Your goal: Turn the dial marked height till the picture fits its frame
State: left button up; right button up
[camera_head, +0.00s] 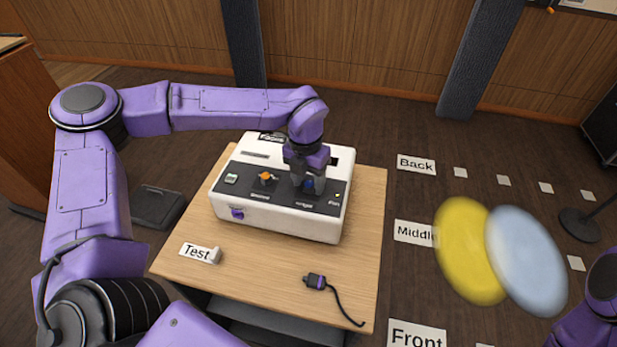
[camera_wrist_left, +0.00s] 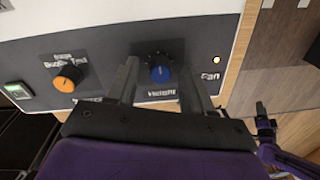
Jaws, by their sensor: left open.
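The blue dial (camera_wrist_left: 161,73) sits on the dark panel of a white box, above the label "Height" (camera_wrist_left: 161,93). In the head view the dial (camera_head: 308,184) is partly hidden by my gripper. My left gripper (camera_head: 307,187) is over the box from above. In the left wrist view its two fingers (camera_wrist_left: 158,84) stand apart on either side of the dial; I cannot tell whether they touch it. A blurred yellow oval (camera_head: 463,250) and a pale blue oval (camera_head: 528,262) overlap at the right; no frame is clear. My right arm shows at the lower right edge, its gripper small (camera_wrist_left: 263,112).
The white box (camera_head: 275,220) stands on a wooden table (camera_head: 260,275). A "Test" card (camera_head: 196,252) and a purple plug with cable (camera_head: 315,282) lie in front.

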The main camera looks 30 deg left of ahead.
pick_arm(q)
jog(key=shift+s, duration=0.15)
grip_shut()
jog(key=m+p, duration=0.3)
jog(key=shift+r+p, duration=0.3)
jog(key=shift+r, duration=0.05)
jog(key=shift+f+m+p, duration=0.25)
jog(key=shift+m+p, duration=0.05)
jog(key=shift+m, duration=0.6)
jog(key=shift+f, duration=0.1)
grip_release()
jog(key=shift+w, duration=0.2)
